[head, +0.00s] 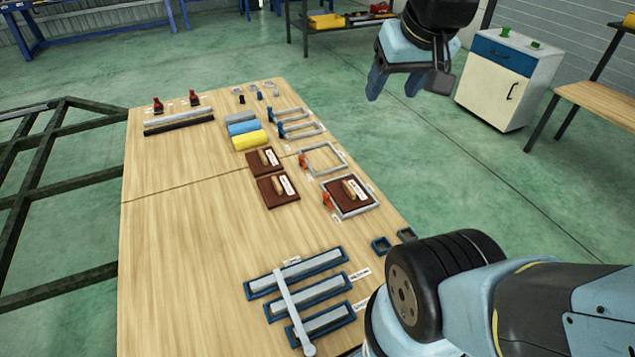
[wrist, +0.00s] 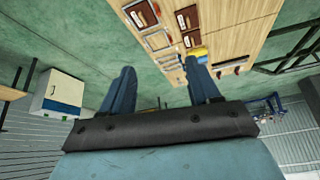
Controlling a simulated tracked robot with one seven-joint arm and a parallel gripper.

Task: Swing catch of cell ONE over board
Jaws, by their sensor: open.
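Two grey square frames lie on the bench. The nearer frame (head: 374,208) has a brown board (head: 341,187) with a wooden handle and white label inside it; this board also shows in the wrist view (wrist: 140,15). An orange catch (head: 328,200) sits at that frame's left side. The farther frame (head: 337,150) is empty, with another orange catch (head: 303,160) at its left. Small tags beside the frames are unreadable, so I cannot tell which is cell ONE. My gripper (head: 396,87) is open and empty, raised beyond the bench's right edge, apart from both catches.
Two loose brown boards (head: 265,192) (head: 257,168) lie left of the frames. Blue and yellow blocks (head: 249,140) and blue-handled grey loops (head: 300,130) lie farther back. Blue trays with a grey bar across (head: 290,305) are nearer. A white cabinet (head: 497,90) stands right, across open floor.

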